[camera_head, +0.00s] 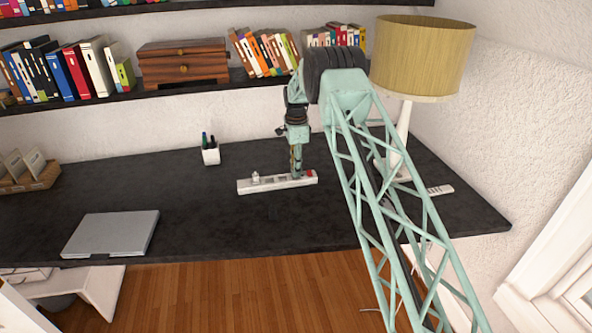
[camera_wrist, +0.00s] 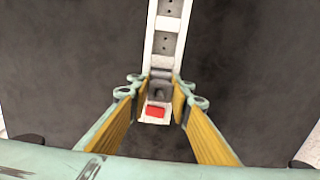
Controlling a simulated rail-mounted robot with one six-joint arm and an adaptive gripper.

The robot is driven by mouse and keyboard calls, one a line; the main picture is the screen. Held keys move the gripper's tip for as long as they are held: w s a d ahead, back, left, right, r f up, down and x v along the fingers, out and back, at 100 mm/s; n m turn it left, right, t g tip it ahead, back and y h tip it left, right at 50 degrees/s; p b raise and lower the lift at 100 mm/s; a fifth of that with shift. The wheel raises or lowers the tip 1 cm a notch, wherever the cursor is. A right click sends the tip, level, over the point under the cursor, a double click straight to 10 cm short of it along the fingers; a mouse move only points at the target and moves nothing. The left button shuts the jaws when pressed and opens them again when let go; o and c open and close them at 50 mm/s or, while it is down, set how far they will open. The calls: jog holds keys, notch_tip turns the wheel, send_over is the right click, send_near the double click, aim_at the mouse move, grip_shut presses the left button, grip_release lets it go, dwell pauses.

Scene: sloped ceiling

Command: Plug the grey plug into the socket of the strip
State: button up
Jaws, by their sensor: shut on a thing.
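The white strip (camera_head: 274,185) lies on the dark desk, with a red switch (camera_head: 310,173) at its right end. My gripper (camera_head: 296,171) points down over the strip, close to the switch. In the wrist view, the fingers with yellow pads are closed on the grey plug (camera_wrist: 160,91), which sits between the fingertips. The strip (camera_wrist: 164,43) runs up from behind the plug, and its red switch (camera_wrist: 155,112) shows just below the plug. The socket under the plug is hidden. I cannot tell whether the plug touches the strip or is seated in it.
A small white piece (camera_head: 255,178) stands on the strip's left part. A pen cup (camera_head: 210,152) is behind it, a closed laptop (camera_head: 111,233) at front left, a lamp (camera_head: 404,125) at right. Shelves with books (camera_head: 95,70) hang above. The desk around the strip is clear.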

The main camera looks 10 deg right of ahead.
jog(key=shift+f+b, duration=0.3)
jog(key=shift+f, duration=0.55)
dwell(1.1)
jog(key=o, duration=1)
jog(key=shift+c, duration=0.2)
jog(key=shift+r, duration=0.1)
jog(key=shift+r, duration=5.95)
jog(key=shift+r, duration=0.15)
